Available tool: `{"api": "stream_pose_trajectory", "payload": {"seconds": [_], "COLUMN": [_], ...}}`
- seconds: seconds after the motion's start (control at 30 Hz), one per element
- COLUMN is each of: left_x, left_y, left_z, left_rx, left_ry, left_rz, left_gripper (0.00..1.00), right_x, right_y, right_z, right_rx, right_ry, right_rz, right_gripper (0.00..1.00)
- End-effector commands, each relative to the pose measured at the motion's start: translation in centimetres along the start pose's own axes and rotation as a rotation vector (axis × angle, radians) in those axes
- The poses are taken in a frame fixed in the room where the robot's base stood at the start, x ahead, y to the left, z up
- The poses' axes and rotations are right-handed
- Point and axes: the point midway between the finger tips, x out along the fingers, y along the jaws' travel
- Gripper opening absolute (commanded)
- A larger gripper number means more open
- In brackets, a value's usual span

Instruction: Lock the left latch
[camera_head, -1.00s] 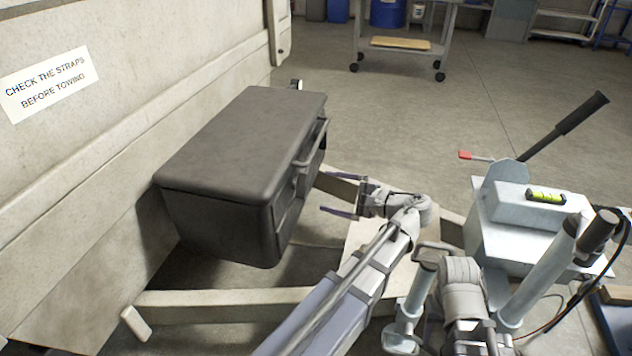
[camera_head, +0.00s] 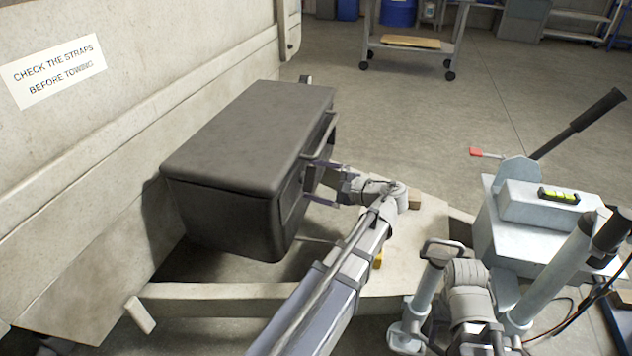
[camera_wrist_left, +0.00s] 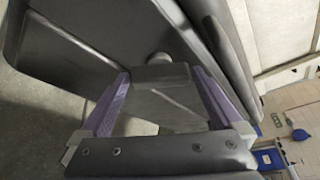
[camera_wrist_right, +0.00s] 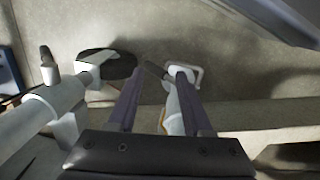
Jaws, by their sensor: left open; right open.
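A dark grey box (camera_head: 250,130) with a closed lid sits against the trailer's front wall. A handle (camera_head: 325,138) shows on its right-facing front. My left gripper (camera_head: 312,183) is open at that front, its two fingers pointing at the box. In the left wrist view, the open purple fingers (camera_wrist_left: 165,82) stand on either side of a dark grey block-like part (camera_wrist_left: 160,92), probably a latch, with a round knob (camera_wrist_left: 158,60) beyond it. I cannot tell whether they touch it. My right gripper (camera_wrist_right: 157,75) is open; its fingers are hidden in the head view.
A light grey winch-like unit (camera_head: 530,225) with a black-gripped lever (camera_head: 580,125) stands at right. Pale frame beams (camera_head: 230,297) run below the box. A wheeled cart (camera_head: 412,40) stands behind on open floor. A white metal part (camera_wrist_right: 178,105) lies between my right fingers.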

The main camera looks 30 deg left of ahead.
Motion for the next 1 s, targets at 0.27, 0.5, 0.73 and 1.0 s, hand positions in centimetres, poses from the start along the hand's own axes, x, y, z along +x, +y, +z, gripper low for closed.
{"api": "stream_pose_trajectory", "payload": {"seconds": [0.27, 0.5, 0.73, 1.0], "left_x": [-0.02, -0.03, -0.03, -0.06], "left_y": [0.0, 0.01, 0.02, -0.11], "left_z": [0.01, 0.01, 0.02, 0.04], "left_rx": [0.0, 0.0, 0.0, 0.038], "left_ry": [0.0, 0.0, -0.001, -0.001], "left_rz": [0.0, 0.001, 0.001, 0.018], "left_gripper": [0.85, 0.58, 0.34, 0.34], "right_x": [-0.01, -0.01, -0.01, -0.42], "right_y": [0.01, 0.0, 0.0, 0.04], "right_z": [0.0, 0.0, 0.0, 0.03], "right_rx": [0.0, 0.0, 0.0, 0.0], "right_ry": [0.0, 0.0, 0.0, 0.0], "right_rz": [0.0, 0.0, 0.0, 0.0], "right_gripper": [0.5, 0.5, 0.5, 0.5]}}
